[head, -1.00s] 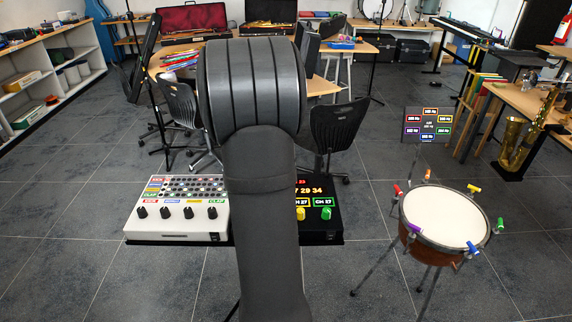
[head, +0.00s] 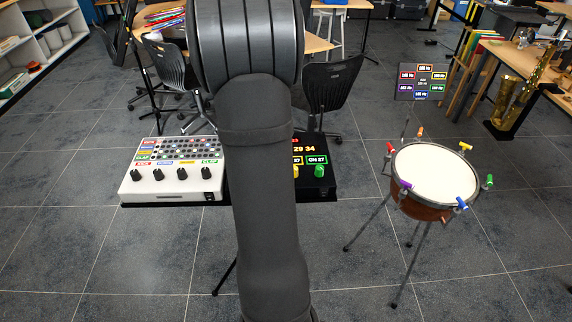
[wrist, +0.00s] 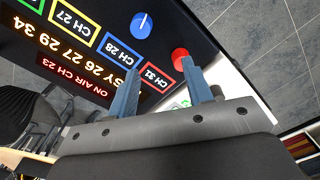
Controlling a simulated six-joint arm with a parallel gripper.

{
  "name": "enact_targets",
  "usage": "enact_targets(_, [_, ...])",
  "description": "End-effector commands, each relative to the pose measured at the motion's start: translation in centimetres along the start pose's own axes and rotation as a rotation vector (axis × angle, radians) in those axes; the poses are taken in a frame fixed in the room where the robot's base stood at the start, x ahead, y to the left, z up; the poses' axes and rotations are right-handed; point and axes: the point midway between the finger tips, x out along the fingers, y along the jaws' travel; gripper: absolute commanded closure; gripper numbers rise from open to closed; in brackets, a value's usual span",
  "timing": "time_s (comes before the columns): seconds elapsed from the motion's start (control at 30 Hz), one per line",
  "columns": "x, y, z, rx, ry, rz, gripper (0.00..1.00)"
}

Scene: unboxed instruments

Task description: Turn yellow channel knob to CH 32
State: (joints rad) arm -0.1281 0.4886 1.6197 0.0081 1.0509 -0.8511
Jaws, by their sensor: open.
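The black channel panel (head: 318,188) shows right of my arm in the head view, with a yellow knob (head: 295,171) partly hidden by my arm. In the wrist view the panel appears upside down. Its yellow-framed display (wrist: 74,22) reads CH 27; the yellow knob is out of that view. A blue knob (wrist: 141,26) with a white pointer line and a red knob (wrist: 180,58) show there. Blue-framed CH 28 and red-framed CH 31 are readable. My gripper (wrist: 162,66) is open and empty over the panel's red-knob end, its right finger close to the red knob. The head view hides it.
In the wrist view, the busy line (wrist: 67,56) reads 26 27 29 34 and ON AIR reads CH 23. A green knob (head: 320,170) stands beside the yellow one. A white drum machine (head: 171,183) lies left. A drum (head: 435,172) stands right.

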Motion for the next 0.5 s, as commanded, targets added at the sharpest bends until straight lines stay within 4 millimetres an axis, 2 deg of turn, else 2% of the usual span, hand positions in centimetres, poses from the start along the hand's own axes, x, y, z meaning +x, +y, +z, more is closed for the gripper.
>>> enact_targets(0.1, [-3.9, 2.8, 3.0, -0.086, 0.005, 0.006, 0.54])
enact_targets(0.3, [-9.7, 5.5, 8.3, -0.251, 0.001, -0.002, 0.54])
enact_targets(0.4, [-11.2, 6.0, 9.8, -0.301, 0.000, -0.006, 0.54])
enact_targets(0.5, [-11.5, 6.2, 10.3, -0.324, -0.001, -0.010, 0.54])
